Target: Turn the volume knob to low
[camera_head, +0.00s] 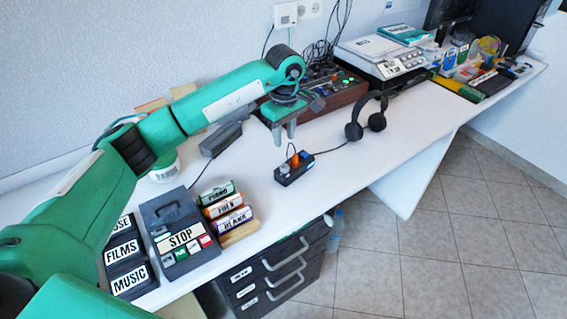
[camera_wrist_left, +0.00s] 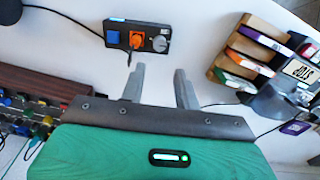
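A small black box (camera_head: 294,168) lies on the white table, left of the headphones. It carries a blue square part, an orange piece (camera_head: 295,160) with what looks like a cord, and a round grey knob (camera_head: 284,169). In the left wrist view the grey knob (camera_wrist_left: 160,44) is at the right end of the black box (camera_wrist_left: 136,37). Its setting is too small to read. My left gripper (camera_head: 284,140) is open and empty above the table, behind the box and apart from it. In the left wrist view its fingers (camera_wrist_left: 160,76) point towards the box's knob end. My right gripper is not in view.
Black headphones (camera_head: 366,118) stand right of the box. A mixing console (camera_head: 340,92) with cables is behind. A STOP player (camera_head: 180,236) and a rack of labelled cassettes (camera_head: 229,212) are at front left. The table between gripper and box looks clear.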

